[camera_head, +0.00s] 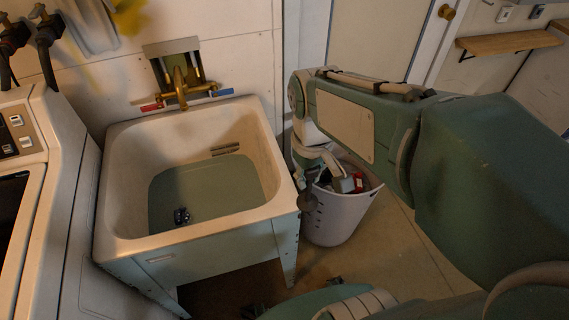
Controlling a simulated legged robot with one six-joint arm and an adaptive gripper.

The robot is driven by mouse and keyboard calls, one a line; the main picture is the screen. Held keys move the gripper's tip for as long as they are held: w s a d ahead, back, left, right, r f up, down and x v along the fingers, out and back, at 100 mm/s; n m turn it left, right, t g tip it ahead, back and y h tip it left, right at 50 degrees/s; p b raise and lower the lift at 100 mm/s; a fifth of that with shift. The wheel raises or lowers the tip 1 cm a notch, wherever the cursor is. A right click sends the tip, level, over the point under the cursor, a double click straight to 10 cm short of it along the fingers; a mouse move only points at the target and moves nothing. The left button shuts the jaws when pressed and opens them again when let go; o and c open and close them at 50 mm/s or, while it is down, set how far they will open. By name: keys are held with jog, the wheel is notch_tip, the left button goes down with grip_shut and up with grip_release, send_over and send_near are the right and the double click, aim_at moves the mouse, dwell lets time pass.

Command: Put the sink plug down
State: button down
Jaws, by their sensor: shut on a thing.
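The sink (255,125) is a pale square utility basin with greenish water in the bottom. A small dark object (182,217) shows in the water near the front of the basin; I cannot tell whether it is the drain or something lying there. My gripper (307,188) is outside the basin, just past its right front corner, in front of the basket. It is shut on a dark, roundish thing (308,203), which looks like the sink plug and hangs at about rim height. The fingers are small and partly hidden, so the grip itself is unclear.
A pale laundry basket (332,222) with mixed items inside stands on the floor right of the sink. A brass tap (179,85) is at the sink's back. A white appliance (60,170) stands close on the left. My arm fills the right side.

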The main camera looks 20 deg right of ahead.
jog(key=w+f, duration=1)
jog(key=f, duration=0.1)
jog(key=shift+a, duration=0.35)
jog(key=shift+f, duration=0.7)
jog(key=shift+c, duration=1.8)
grip_release()
